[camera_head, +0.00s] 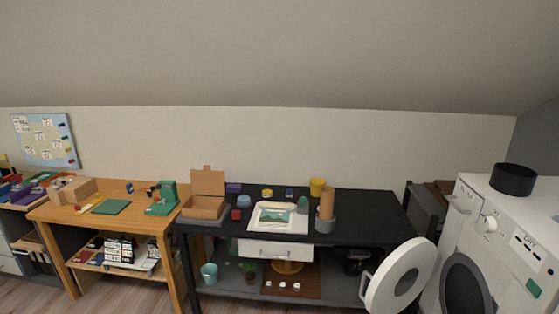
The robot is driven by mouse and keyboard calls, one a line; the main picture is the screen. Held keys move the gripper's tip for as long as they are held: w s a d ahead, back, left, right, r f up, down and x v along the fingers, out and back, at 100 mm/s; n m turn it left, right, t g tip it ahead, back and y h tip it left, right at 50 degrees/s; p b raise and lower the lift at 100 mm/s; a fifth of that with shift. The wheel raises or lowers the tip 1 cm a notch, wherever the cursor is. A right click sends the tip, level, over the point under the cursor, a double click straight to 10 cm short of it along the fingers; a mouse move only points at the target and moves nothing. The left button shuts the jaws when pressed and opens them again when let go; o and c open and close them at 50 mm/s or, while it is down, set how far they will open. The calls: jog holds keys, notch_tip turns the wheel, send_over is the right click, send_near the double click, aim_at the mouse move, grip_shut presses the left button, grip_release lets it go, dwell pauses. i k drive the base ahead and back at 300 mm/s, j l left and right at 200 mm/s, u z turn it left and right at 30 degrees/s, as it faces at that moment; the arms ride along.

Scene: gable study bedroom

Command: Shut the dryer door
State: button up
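The white dryer (512,238) stands at the far right in the head view, its front facing left and toward me. Its round white door (385,283) stands wide open, swung out to the left of the dark round opening (465,287). The lower part of the dryer is cut off by the picture's bottom edge. My gripper does not show in this view.
A black table (371,207) with a lower shelf stands left of the dryer, behind the open door. It bears a cardboard box (203,207), a grey pot (325,223) and small items. A wooden table (60,214) is farther left. A black bowl (513,180) sits on the dryer.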

aim_at(400, 278)
jog(key=z, duration=0.6)
jog(key=i+j+z, duration=0.35)
jog(key=j+z, duration=0.25)
jog(key=z, duration=0.15)
jog(key=i+j+z, duration=0.2)
jog(key=j+z, duration=0.55)
jog(key=i+j, duration=0.1)
jog(key=j, duration=1.2)
jog(key=i+j+z, duration=0.1)
jog(key=j, duration=0.6)
jog(key=i, duration=0.05)
